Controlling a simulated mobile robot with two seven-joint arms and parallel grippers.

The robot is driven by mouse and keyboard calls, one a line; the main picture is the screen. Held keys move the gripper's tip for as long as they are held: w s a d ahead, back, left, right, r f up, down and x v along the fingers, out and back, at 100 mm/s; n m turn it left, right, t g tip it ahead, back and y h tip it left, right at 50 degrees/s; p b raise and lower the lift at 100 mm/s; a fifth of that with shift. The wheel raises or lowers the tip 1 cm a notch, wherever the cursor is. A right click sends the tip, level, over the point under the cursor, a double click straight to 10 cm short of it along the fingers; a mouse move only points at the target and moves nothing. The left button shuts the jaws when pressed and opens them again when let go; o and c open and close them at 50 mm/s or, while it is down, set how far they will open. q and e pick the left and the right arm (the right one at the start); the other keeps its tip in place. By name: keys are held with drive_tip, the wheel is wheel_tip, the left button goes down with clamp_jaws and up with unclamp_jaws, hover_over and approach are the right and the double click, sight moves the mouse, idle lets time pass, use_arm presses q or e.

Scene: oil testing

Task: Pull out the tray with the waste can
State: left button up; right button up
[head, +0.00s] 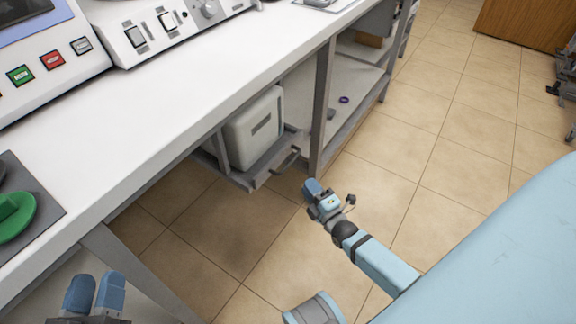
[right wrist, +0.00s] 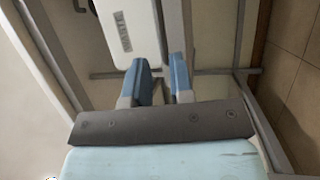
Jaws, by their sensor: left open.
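The white waste can (head: 256,130) stands under the workbench on a low grey tray (head: 236,181). The tray's front has a dark handle (head: 287,161). My right gripper (head: 312,186) is just to the right of and below the handle, apart from it in the head view. In the right wrist view the blue fingers (right wrist: 167,82) have a narrow gap between them with nothing clearly held. The can (right wrist: 131,32) shows beyond them, and the handle cannot be made out there. My left gripper (head: 95,292) is open and empty at the lower left, beside the bench.
A grey bench leg (head: 322,110) stands right of the tray. A lower shelf (head: 350,85) behind it holds a small purple ring (head: 344,99). Instruments (head: 150,30) and a green object (head: 14,216) are on the white benchtop (head: 180,110). The tiled floor (head: 420,130) is free to the right.

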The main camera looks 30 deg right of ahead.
sight(290, 161)
drive_tip(key=w+b, duration=0.1)
drive_tip(key=w, duration=0.2)
drive_tip(key=w+r+b, duration=0.1)
drive_tip(key=w, duration=0.3)
drive_tip(key=w+b, duration=0.1)
drive_tip(key=w, duration=0.2)
drive_tip(key=shift+w+r, duration=0.2)
drive_tip(key=shift+r, duration=0.15)
use_arm(q)
wheel_tip(290, 161, down, 5)
drive_tip(key=shift+d+r+m+g, duration=0.15)
drive_tip(key=shift+m+g, duration=0.15)
drive_tip(key=shift+g, duration=0.7)
use_arm(e)
clamp_jaws()
